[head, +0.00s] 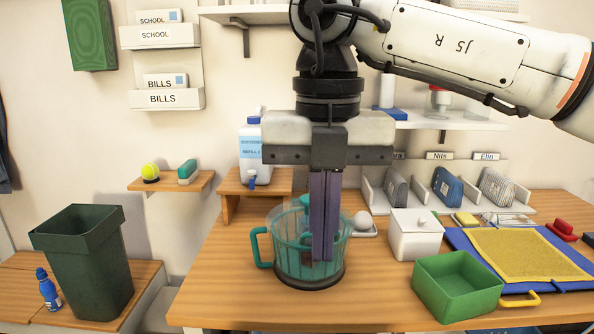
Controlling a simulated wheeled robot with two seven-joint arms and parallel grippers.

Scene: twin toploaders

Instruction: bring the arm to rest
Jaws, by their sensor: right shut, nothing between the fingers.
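My right arm (455,45) comes in from the upper right, with its gripper (323,258) pointing straight down at the middle of the view. The two purple fingers are together with nothing between them. They overlap a clear container with a teal handle and ribs (262,247) on the wooden table (225,285). I cannot tell whether the fingertips are inside the container or in front of it. The gripper hides part of the container and the wall behind. My left gripper is not in view.
A green tray (458,310), white lidded box (402,243) and blue mat with yellow cloth (450,240) fill the table's right. A refill bottle (245,150) stands on a riser behind. A green bin (82,232) and blue bottle (47,288) stand left on a lower bench.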

